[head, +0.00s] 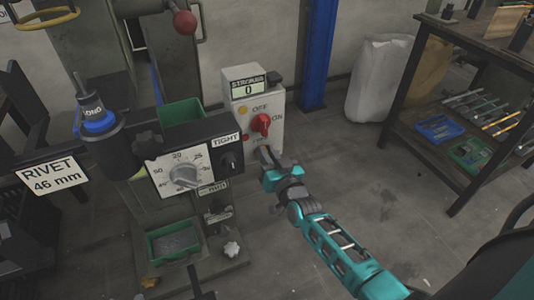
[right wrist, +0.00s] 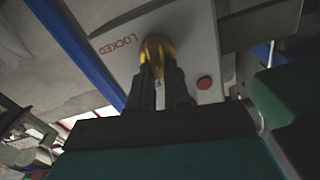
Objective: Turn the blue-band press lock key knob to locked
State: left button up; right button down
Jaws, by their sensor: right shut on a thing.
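The blue-band press stands at the left of the head view, with a blue band (head: 100,122) around its dark tool head. My right gripper (head: 264,156) is at the lower front of this box. In the right wrist view, my right gripper (right wrist: 160,88) is shut on the brass-coloured lock key knob (right wrist: 157,47). Red LOCKED lettering (right wrist: 123,43) is left of the knob, and a red button (right wrist: 205,82) is right of it. Which way the knob points cannot be told. My left gripper is out of view.
A dial panel (head: 166,171) with a grey knob sits left of my right gripper. A green bin (head: 172,245) is below it. A workbench (head: 465,40) with tools on its lower shelf stands at right. The floor between is mostly clear.

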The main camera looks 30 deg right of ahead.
pick_arm(q)
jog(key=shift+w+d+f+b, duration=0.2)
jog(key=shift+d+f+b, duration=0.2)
jog(key=shift+b, duration=0.9)
pick_arm(e)
jog(key=shift+d+f+m, duration=0.25)
jog(key=shift+f+m, duration=0.05)
jog(key=shift+m, duration=2.3)
jog(key=shift+d+f+m, duration=0.25)
jog(key=shift+m, duration=2.35)
jog(key=shift+d+f+m, duration=0.25)
jog(key=shift+f+m, duration=0.05)
jog(key=shift+m, duration=2.3)
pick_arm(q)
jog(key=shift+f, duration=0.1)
pick_arm(e)
jog(key=c, duration=1.1)
grip_release()
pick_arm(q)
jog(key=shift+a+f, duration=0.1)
